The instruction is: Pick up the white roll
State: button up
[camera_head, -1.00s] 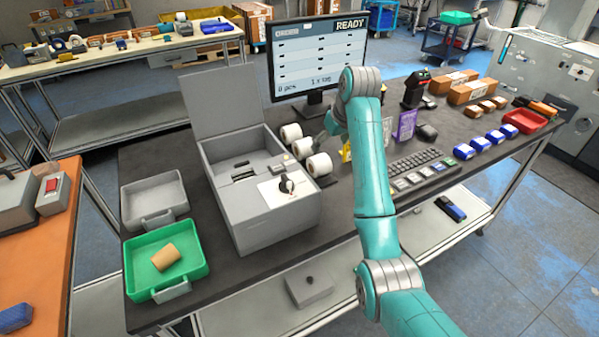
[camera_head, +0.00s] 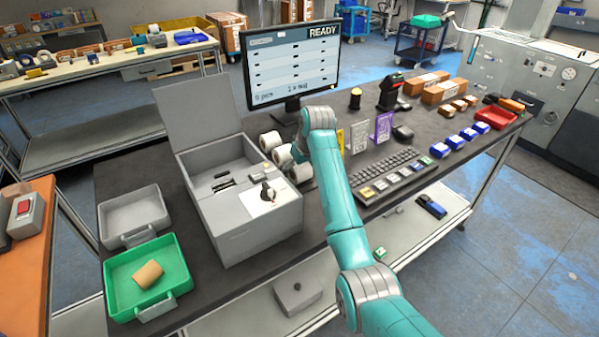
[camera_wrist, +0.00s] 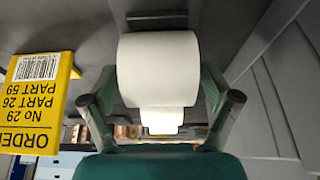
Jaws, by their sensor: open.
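In the wrist view, a white roll (camera_wrist: 157,68) fills the middle, between the two spread fingers of my gripper (camera_wrist: 157,92). A second white roll (camera_wrist: 160,118) shows partly behind it. My gripper is open; whether a finger touches the roll cannot be told. In the head view my arm hides most of the gripper.
The grey open-lidded box (camera_head: 245,225) stands left of the rolls. A yellow order card (camera_wrist: 35,100) is close on the left in the wrist view. The monitor (camera_head: 291,62) stands behind the rolls, and the keyboard (camera_head: 388,172) lies to the right.

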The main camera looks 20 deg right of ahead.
jog(key=shift+f, duration=0.1)
jog(key=c, duration=1.3)
jog(key=shift+c, duration=0.2)
